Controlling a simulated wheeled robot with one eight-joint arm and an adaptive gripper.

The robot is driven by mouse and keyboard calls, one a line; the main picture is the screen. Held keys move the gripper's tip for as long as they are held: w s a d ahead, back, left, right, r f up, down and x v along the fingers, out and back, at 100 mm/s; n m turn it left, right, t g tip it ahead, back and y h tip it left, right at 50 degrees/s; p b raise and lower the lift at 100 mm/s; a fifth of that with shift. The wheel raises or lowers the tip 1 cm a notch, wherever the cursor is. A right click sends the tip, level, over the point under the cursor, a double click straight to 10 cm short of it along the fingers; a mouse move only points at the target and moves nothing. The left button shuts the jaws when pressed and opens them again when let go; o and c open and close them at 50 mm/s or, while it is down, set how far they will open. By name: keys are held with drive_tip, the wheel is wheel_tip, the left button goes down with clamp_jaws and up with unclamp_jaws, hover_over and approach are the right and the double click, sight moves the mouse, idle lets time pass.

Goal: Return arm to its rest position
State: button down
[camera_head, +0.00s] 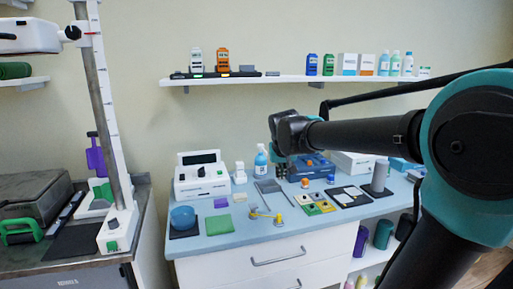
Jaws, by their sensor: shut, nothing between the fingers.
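My arm reaches in from the right of the head view, with a teal joint at the right edge and a dark forearm running left. Its wrist bends down over the back of the blue counter (215,253). My gripper (280,172) hangs below the wrist, small and dark in the picture, shut and empty.
A white device (202,187), a blue bowl (183,217) and several small pads crowd the counter. A grey cylinder (380,176) stands at its right. A wall shelf (270,79) with bottles and boxes runs above the arm. A tall post (100,100) stands at left.

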drive_tip(key=s+d+f+g, duration=0.1)
drive_tip(key=s+d+f, duration=0.4)
drive_tip(key=s+f, duration=0.6)
drive_tip(key=s+d+f, duration=0.5)
drive_tip(key=s+f, duration=0.6)
drive_tip(key=s, duration=0.1)
drive_tip(key=shift+d+f+m+g+y, duration=0.15)
drive_tip(key=shift+m+g+y, duration=0.15)
drive_tip(key=shift+m+g, duration=0.1)
